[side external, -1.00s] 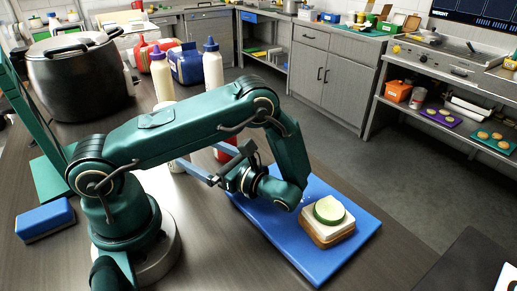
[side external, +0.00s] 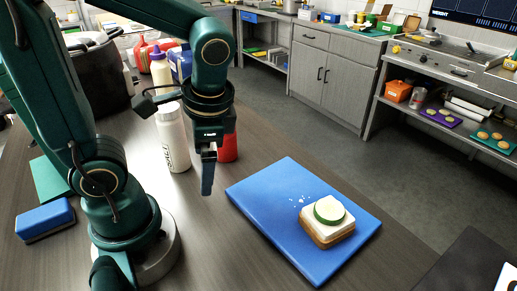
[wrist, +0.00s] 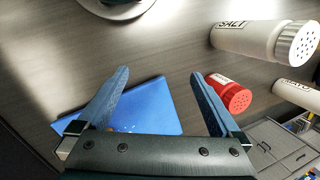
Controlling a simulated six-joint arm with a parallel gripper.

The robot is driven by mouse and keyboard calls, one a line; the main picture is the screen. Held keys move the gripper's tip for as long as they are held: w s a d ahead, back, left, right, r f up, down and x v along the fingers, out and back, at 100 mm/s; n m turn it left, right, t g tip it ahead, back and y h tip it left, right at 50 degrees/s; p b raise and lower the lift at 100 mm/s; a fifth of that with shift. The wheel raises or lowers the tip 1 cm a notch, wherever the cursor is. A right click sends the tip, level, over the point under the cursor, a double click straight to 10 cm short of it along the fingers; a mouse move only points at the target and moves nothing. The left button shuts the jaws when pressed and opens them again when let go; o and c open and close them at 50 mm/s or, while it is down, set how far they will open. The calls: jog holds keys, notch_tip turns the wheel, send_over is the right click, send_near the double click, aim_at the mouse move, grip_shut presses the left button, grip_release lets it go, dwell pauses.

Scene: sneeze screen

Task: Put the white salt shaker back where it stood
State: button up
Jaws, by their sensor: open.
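The white salt shaker (side external: 172,142) stands upright on the table, left of the blue board. In the wrist view the white shaker, lettered SALT (wrist: 255,40), is at the upper right, outside my fingers. My gripper (side external: 207,190) points down over the table, between the shaker and the board. It is open and empty; in the wrist view its two fingers (wrist: 160,78) are wide apart. The finger seen from the side is apart from the shaker in the picture. No marked spot for the shaker shows.
A red shaker (side external: 228,148) stands just behind my gripper. The blue board (side external: 258,195) holds a sandwich (side external: 327,222) and white flecks (side external: 299,200).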

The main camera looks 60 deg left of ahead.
jog(key=w+d+r+n+t+h, duration=0.1)
jog(key=d+r+n+t+h, duration=0.2)
jog(key=t, duration=0.3)
jog(key=shift+d+r, duration=0.6)
jog(key=shift+d, duration=0.25)
dwell(0.5)
